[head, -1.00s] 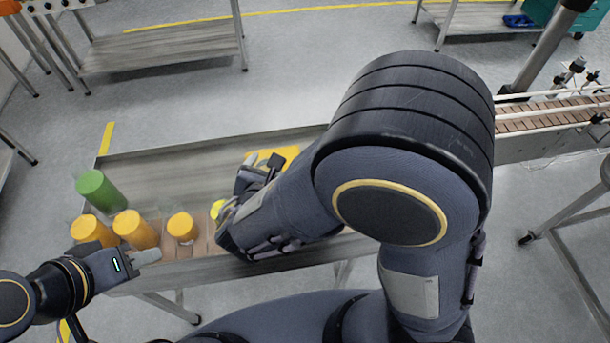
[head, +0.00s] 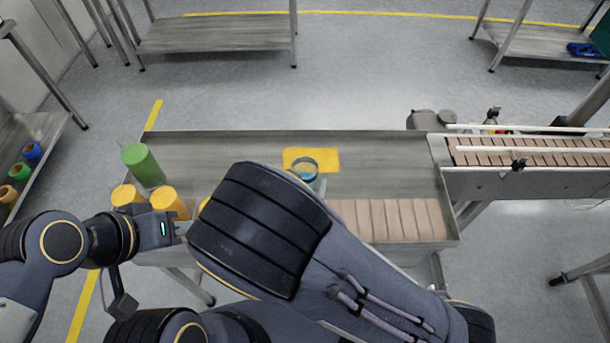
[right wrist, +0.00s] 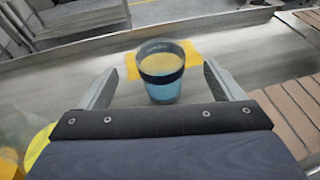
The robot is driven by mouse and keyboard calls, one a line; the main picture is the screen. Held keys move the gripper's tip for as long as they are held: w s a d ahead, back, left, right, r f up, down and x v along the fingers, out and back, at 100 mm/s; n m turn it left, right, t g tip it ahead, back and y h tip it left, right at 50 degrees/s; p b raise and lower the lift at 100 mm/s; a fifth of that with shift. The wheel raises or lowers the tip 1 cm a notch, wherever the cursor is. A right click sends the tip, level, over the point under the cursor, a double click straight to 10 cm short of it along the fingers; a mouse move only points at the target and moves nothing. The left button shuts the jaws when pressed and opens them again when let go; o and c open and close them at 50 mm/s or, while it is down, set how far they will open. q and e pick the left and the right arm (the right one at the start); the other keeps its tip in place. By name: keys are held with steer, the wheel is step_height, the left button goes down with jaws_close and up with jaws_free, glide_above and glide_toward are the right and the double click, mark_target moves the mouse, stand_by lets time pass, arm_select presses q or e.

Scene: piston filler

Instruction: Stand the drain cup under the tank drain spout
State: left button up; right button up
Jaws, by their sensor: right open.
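The drain cup, a bluish see-through cup with a dark band (head: 303,171), stands upright on the metal table by the yellow mat (head: 326,156). In the right wrist view the cup (right wrist: 162,84) stands ahead of my right gripper (right wrist: 161,78), in line with the gap between its fingers. The right gripper is open and empty; in the head view my own arm hides it. My left gripper (head: 174,229) is beside the yellow-orange containers, its fingertips partly hidden. I cannot make out the tank drain spout in either view.
A green cylinder (head: 144,166) and yellow-orange containers (head: 168,203) stand at the table's left end. A brown slatted conveyor (head: 390,219) runs along the front edge; another (head: 530,152) lies at the right. The table right of the mat (head: 390,165) is clear.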

mark_target(307, 159)
steer(key=p+x, duration=0.1)
steer(key=x, duration=0.4)
steer(key=shift+w+f, duration=0.1)
steer(key=shift+w, duration=0.05)
steer(key=c, duration=1.2)
